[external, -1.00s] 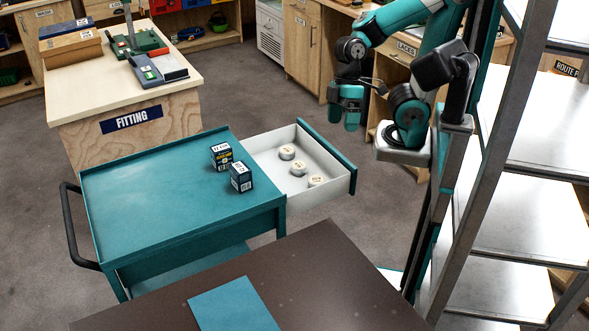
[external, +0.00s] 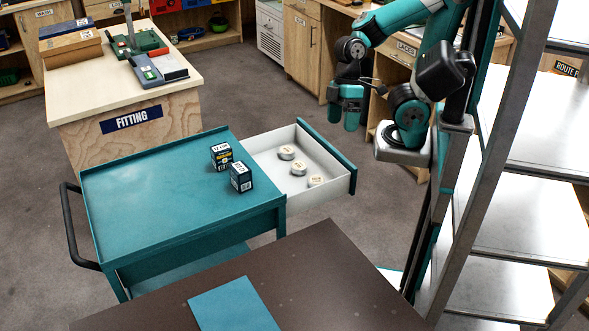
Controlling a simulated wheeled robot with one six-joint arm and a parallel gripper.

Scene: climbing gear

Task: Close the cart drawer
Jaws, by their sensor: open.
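The teal cart (external: 150,205) stands in the middle left, with a black handle on its left side. Its drawer (external: 262,148) is pulled out to the right, with a white inside and a teal front (external: 328,156). Several round white tape rolls lie in the drawer in a row. My gripper (external: 345,118) hangs in the air to the right of and beyond the drawer front, apart from it. Its teal fingers point down with a gap between them; it is open and holds nothing.
Two small dark boxes (external: 240,177) stand on the cart top near the drawer. A brown table (external: 330,285) with a teal mat (external: 233,308) is in front. Metal shelving (external: 520,220) stands at the right. The fitting bench (external: 70,85) is behind the cart. Grey floor is free beyond the drawer.

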